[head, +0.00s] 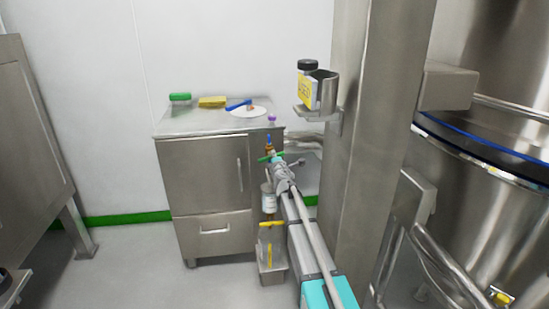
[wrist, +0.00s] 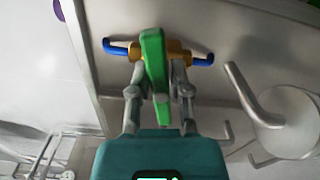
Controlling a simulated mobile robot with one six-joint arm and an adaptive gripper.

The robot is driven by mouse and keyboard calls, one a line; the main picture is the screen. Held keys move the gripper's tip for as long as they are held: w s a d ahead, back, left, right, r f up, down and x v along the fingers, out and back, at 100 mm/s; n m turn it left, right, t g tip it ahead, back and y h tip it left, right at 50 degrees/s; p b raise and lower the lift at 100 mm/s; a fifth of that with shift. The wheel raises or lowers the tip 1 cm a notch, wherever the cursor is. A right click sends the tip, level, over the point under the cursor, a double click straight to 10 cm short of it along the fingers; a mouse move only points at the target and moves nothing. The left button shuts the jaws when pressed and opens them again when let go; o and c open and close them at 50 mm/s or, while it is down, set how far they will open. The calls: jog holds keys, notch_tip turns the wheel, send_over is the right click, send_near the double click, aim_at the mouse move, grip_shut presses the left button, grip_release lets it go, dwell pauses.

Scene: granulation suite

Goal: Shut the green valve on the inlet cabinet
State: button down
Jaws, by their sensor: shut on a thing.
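The inlet cabinet (head: 205,178) is a steel cabinet with a door and a drawer, against the wall. The green valve handle (wrist: 155,62) shows in the wrist view in front of a brass valve body (wrist: 178,52) with blue pipe ends (wrist: 203,60) left and right. The handle looks crosswise to the pipe. In the head view the green handle (head: 266,157) shows small at the cabinet's right side. My gripper (wrist: 157,90) is shut on the handle, one finger on each side. In the head view my gripper (head: 277,164) partly hides the valve.
On the cabinet top are a green-topped brush (head: 180,98), a yellow sponge (head: 212,102) and a white plate (head: 250,111) with a blue-handled tool. A steel column (head: 365,150) with a cup holder (head: 325,97) stands close right of my arm. Floor left of the cabinet is clear.

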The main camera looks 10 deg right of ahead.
jog(key=shift+a+f+m, duration=0.1)
jog(key=shift+a+m, duration=0.05)
jog(key=shift+m, duration=1.05)
jog(key=c, duration=0.6)
grip_release()
jog(key=shift+s, duration=0.1)
jog(key=s, duration=1.2)
jog(key=shift+w, duration=0.1)
